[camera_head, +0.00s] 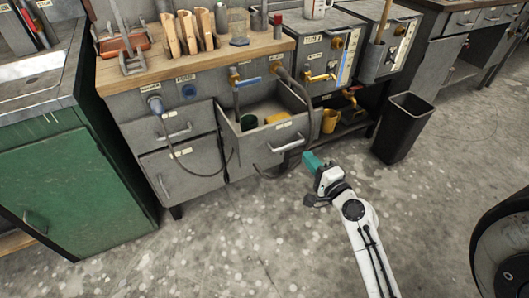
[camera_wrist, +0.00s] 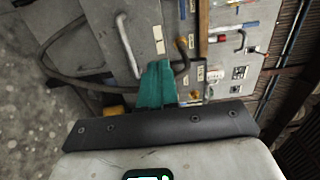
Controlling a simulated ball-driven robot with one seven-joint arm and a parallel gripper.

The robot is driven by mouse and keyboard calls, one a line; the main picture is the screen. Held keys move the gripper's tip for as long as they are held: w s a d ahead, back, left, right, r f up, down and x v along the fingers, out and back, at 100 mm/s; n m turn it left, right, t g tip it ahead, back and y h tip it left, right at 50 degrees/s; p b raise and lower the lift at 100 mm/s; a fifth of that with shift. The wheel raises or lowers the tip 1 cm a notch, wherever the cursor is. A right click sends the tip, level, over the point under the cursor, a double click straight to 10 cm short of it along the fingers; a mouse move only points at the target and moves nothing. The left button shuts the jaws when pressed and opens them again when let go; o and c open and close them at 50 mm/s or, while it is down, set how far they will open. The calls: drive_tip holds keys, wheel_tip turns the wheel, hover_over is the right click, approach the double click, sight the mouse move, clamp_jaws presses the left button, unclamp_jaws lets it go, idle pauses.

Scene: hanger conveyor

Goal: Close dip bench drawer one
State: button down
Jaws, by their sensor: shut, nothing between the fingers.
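The dip bench (camera_head: 190,150) is a grey cabinet with a wooden top. My gripper (camera_head: 311,160), with teal fingers, is shut and empty, just right of and in front of that handle. In the wrist view the teal fingers (camera_wrist: 157,85) appear beside a grey front panel with a bar handle (camera_wrist: 128,45); contact cannot be told.
A grey hose (camera_head: 298,95) hangs over the open drawer's right side and loops below it. Left of it are a closed drawer (camera_head: 180,127) and a door (camera_head: 183,165). A black bin (camera_head: 402,128) stands at right, a green cabinet (camera_head: 70,190) at left. The floor in front is clear.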

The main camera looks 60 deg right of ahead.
sight(280, 125)
drive_tip(key=p+x, duration=0.1)
drive_tip(key=x, duration=1.3)
